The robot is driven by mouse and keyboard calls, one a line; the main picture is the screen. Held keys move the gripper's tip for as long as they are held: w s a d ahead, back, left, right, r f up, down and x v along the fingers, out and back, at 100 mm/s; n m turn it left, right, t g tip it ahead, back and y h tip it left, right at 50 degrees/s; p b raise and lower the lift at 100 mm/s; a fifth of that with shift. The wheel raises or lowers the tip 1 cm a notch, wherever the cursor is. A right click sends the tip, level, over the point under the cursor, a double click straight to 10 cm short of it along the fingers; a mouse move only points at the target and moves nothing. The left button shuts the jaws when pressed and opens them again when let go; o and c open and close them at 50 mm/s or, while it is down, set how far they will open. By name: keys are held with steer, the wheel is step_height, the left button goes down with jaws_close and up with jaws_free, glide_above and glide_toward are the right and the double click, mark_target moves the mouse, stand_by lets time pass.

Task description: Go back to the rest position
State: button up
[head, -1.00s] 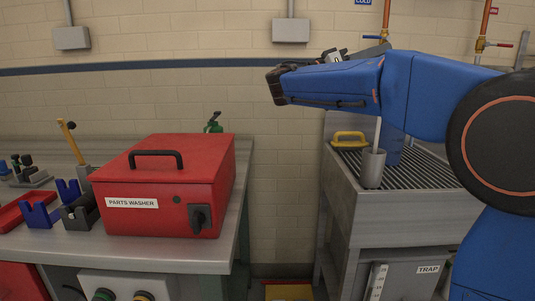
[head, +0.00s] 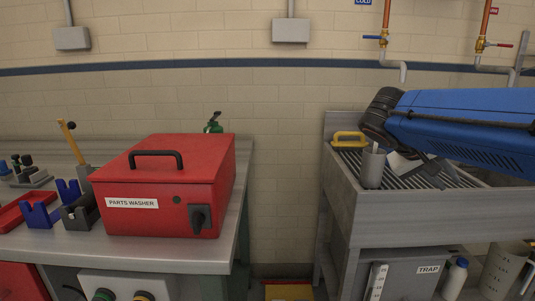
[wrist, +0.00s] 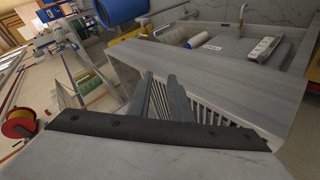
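My gripper (head: 428,170) is in the head view at the right, in front of the slatted sink top and below my blue arm. In the wrist view its two grey fingers (wrist: 159,85) stand apart with a narrow gap, and slats show between them. Nothing is held between the fingers. My arm is bent down over the sink area, its blue link running off the right edge of the head view.
A steel sink stand (head: 345,215) with a grey cup (head: 373,168) and a yellow-handled item (head: 349,136) is at the right. A red parts washer (head: 165,190) stands on the left bench (head: 225,245). A floor gap lies between them. A white bottle (head: 455,278) is low at right.

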steer(key=s+a+f+n+t+y, duration=0.1)
steer(key=s+a+f+y, duration=0.4)
steer(key=s+f, duration=0.3)
steer(key=s+a+f+n+y, duration=0.2)
steer(key=s+a+f+y, duration=0.3)
steer(key=f, duration=0.8)
steer(key=s+a, duration=0.2)
steer(key=s, duration=0.1)
steer(key=shift+s+a+f+t, duration=0.15)
steer(key=shift+s+f+t, duration=0.2)
steer(key=shift+t, duration=0.05)
